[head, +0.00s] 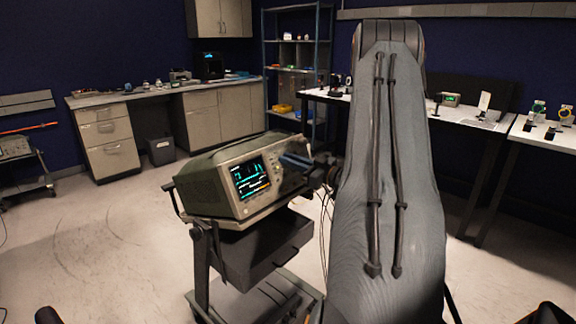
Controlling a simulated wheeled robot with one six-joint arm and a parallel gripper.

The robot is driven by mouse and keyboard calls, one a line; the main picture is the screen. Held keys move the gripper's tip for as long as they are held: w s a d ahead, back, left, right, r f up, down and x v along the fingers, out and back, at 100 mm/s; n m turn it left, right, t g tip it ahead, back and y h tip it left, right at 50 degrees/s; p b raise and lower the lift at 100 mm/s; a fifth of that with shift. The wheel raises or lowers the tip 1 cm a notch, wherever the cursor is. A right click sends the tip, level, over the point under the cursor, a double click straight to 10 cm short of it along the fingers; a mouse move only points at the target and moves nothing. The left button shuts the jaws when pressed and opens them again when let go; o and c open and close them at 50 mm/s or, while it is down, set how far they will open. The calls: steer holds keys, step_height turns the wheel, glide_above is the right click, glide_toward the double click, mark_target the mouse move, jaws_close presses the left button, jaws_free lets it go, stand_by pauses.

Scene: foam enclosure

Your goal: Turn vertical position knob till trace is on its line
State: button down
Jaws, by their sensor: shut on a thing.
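The oscilloscope (222,172) is a green-grey box on a wheeled cart, left of my arm. Its lit screen (251,177) shows teal and yellow marks, too small to tell a trace from its line. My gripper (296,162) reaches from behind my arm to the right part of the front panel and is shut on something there. The vertical position knob is hidden by the gripper or too small to make out, so I cannot see which knob is held.
The cart (245,225) has a dark drawer and a lower shelf; cables hang at its right. A counter with drawers (105,135) and a shelf rack (296,60) stand behind. Worktables (470,120) stand at right. Floor left of the cart is clear.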

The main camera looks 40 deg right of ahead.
steer(key=n+y, duration=0.1)
steer(key=n+g, duration=0.1)
steer(key=n, duration=0.1)
steer(key=n+y+b, duration=0.1)
steer(key=n, duration=0.1)
steer(key=shift+w+d+r+y, duration=0.1)
steer(key=shift+d+y, duration=0.15)
steer(key=shift+y, duration=0.05)
steer(key=shift+d+r+n+g+y+b, duration=0.1)
steer(key=shift+n+g+y+b, duration=0.4)
steer(key=shift+n, duration=0.65)
steer(key=shift+n+g+y+b, duration=0.1)
steer(key=shift+n+g+y, duration=0.1)
steer(key=shift+n+g, duration=0.75)
steer(key=shift+n+t, duration=0.25)
steer(key=shift+n, duration=0.15)
steer(key=c, duration=1.8)
jaws_free()
steer(key=b+v, duration=0.1)
steer(key=v, duration=0.6)
steer(key=shift+s+d+b, duration=0.25)
steer(key=shift+s+b, duration=0.05)
steer(key=shift+s, duration=0.05)
